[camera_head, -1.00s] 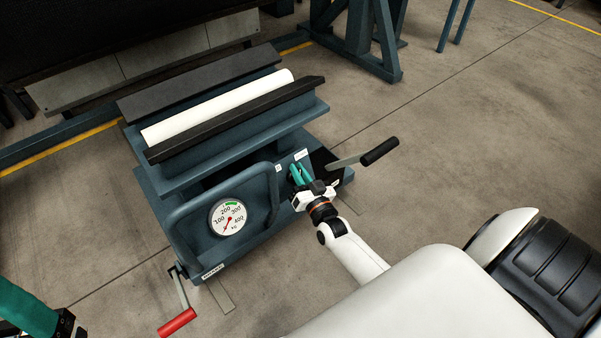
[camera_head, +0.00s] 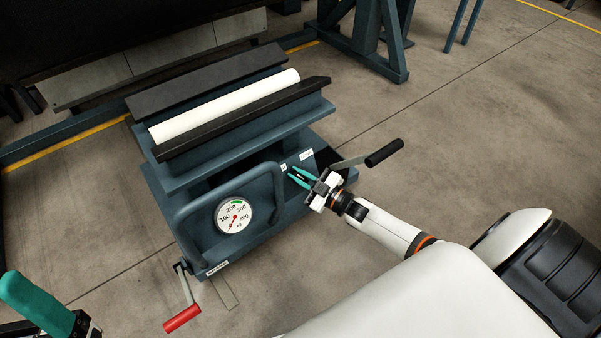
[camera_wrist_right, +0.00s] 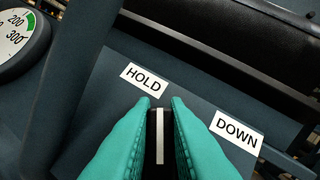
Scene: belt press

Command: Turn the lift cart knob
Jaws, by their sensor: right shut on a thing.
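The lift cart (camera_head: 215,235) is a dark blue-grey cart with a white roll on top. Its knob (camera_wrist_right: 160,135) is black with a white stripe and shows in the right wrist view between a HOLD label (camera_wrist_right: 144,79) and a DOWN label (camera_wrist_right: 237,136). The stripe points roughly straight up in that view. My right gripper (camera_head: 297,174) has its teal fingers closed around the knob; in the wrist view the fingers (camera_wrist_right: 160,112) lie on both sides of it. My left gripper (camera_head: 40,305) shows only partly at the lower left, with one teal finger visible.
A round gauge (camera_head: 234,216) is on the cart's front panel, beside a curved handle bar (camera_head: 222,192). A red-handled crank (camera_head: 182,319) sticks out at lower left, and a black-handled crank (camera_head: 384,153) at right, close to my right gripper. A white roll (camera_head: 225,106) lies on top.

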